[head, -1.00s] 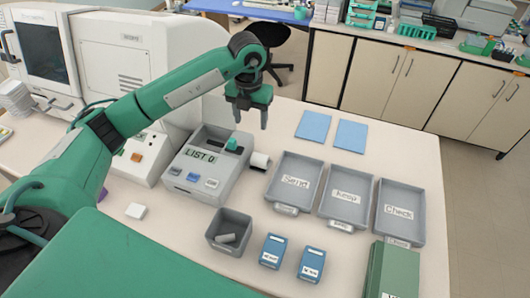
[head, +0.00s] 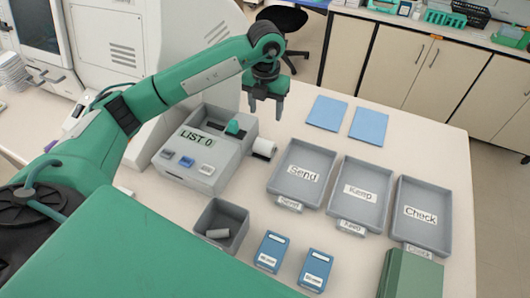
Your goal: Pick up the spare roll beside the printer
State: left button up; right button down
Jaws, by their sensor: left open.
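My left gripper (head: 266,108) is open and empty. It points down, above and a little behind the roll in the head view, with a gap between its fingertips and the roll. My right gripper is not in view.
Three grey trays marked Send (head: 301,173), Keep (head: 359,194) and Check (head: 421,213) stand to the right. A grey bin (head: 221,228) with a small cylinder inside, two blue boxes (head: 271,251), a green box (head: 410,276) and blue sheets (head: 326,112) are nearby.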

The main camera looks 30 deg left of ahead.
aim_at(265, 141)
pick_arm(q)
notch_tip(265, 141, down, 9)
jog(key=p, duration=0.3)
jog(key=shift+s, duration=0.1)
jog(key=shift+f+p, duration=0.35)
jog(key=shift+p, duration=0.05)
notch_tip(265, 141, down, 4)
jog(key=shift+a+p, duration=0.1)
jog(key=shift+p, duration=1.15)
jog(key=shift+f, duration=0.35)
jog(key=c, duration=0.6)
jog(key=shift+c, duration=0.2)
